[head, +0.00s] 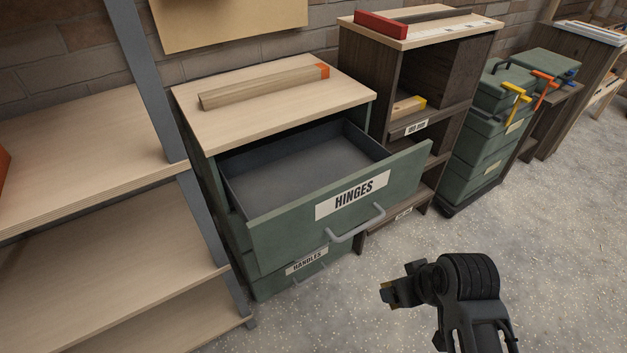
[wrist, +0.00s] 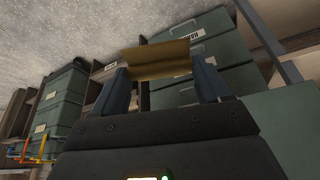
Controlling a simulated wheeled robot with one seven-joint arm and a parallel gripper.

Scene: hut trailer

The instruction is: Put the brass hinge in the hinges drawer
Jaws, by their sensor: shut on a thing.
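The brass hinge (wrist: 158,62) is gripped between the two fingers of my gripper (wrist: 160,82) in the wrist view. In the head view my gripper (head: 388,291) is shut on the hinge, of which only a small brass bit shows at the fingertips. It is in the air to the right of and in front of the hinges drawer (head: 285,207). The drawer is pulled open, has a green front labelled HINGES and a grey handle, and its visible inside is empty.
A closed drawer labelled HANDLES (head: 305,265) is below. A wooden bar (head: 265,86) lies on the cabinet top. Wooden shelves (head: 90,140) with a grey post stand at left. A dark shelf unit (head: 430,80) and green stacked boxes (head: 490,130) stand at right. The floor in front is clear.

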